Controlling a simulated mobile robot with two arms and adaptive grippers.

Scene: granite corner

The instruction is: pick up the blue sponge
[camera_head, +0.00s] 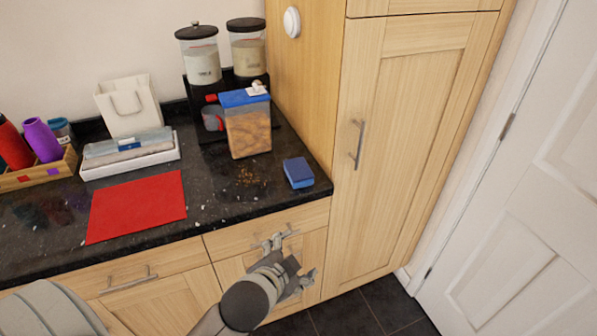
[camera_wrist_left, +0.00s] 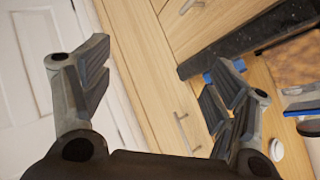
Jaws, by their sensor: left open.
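The blue sponge (camera_head: 298,173) lies on the dark granite counter near its front right corner, beside the tall wooden cupboard. My left gripper (camera_head: 291,258) is open and empty in front of the drawer, below the counter edge and apart from the sponge. In the left wrist view its two fingers are spread wide (camera_wrist_left: 158,75). Small blue patches of what looks like the sponge (camera_wrist_left: 240,65) show around the right finger, which hides most of it. My right gripper is not in view.
A clear container with a blue lid (camera_head: 248,132) stands left of the sponge, with brown crumbs (camera_head: 247,177) in front. A red mat (camera_head: 137,205) lies farther left. The tall cupboard (camera_head: 400,140) with its handle (camera_head: 358,145) borders the counter's right end. Bare counter surrounds the sponge's front.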

